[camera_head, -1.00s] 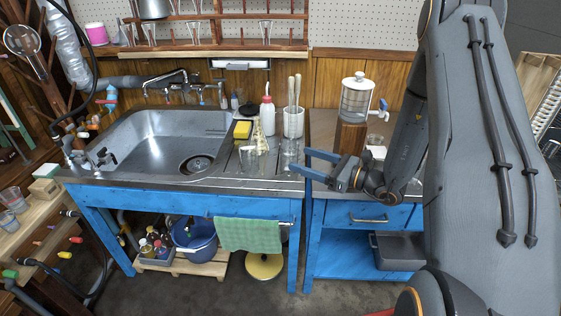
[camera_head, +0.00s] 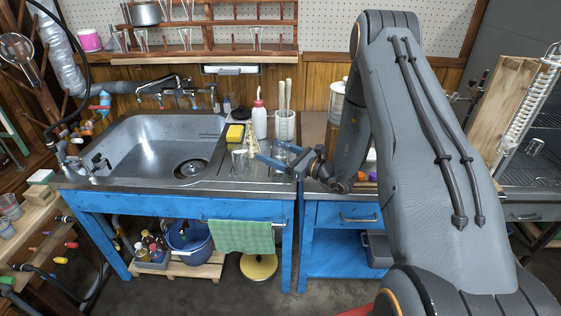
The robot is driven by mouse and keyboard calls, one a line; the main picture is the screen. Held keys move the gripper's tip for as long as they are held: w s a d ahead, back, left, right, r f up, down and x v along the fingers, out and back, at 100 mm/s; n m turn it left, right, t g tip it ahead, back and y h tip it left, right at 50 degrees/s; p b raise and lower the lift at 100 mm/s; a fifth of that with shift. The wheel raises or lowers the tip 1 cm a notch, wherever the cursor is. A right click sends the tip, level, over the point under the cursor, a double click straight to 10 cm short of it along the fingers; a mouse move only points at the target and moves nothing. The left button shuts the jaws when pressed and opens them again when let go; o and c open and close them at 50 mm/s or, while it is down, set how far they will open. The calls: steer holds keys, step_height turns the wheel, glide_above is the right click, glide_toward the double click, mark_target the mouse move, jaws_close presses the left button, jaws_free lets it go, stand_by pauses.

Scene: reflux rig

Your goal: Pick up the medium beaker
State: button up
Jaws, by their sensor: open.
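Clear glass beakers stand on the drainboard right of the sink basin: a left one (camera_head: 239,161) and a right one (camera_head: 281,156). I cannot tell from their looks which is the medium beaker. My gripper (camera_head: 267,151) has blue fingers, is open and points left over the drainboard. Its fingers overlap the right beaker in the picture and partly hide it. I cannot tell whether they touch it or are around it. The left beaker is clear of the fingers.
A white holder (camera_head: 284,126) with tall brushes and a white bottle with a red cap (camera_head: 259,121) stand behind the gripper. My arm hides much of the right counter.

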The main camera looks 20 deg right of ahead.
steer(key=shift+w+a, duration=0.2)
steer(key=shift+w, duration=0.05)
steer(key=c, duration=1.1)
steer(key=shift+c, duration=0.2)
step_height(320, 180, up, 8)
steer(key=r+b, duration=0.1)
steer(key=s+f+m+t+h, duration=0.1)
steer(key=s+m+h, duration=0.1)
steer(key=s, duration=0.5)
steer(key=s+f+m+t+h, duration=0.1)
steer(key=s+m+t+h, duration=0.1)
steer(key=s+h, duration=0.2)
steer(key=s+d, duration=0.1)
steer(key=s, duration=0.2)
steer(key=shift+s+f+m+t+h, duration=0.3)
steer(key=shift+f+m, duration=0.1)
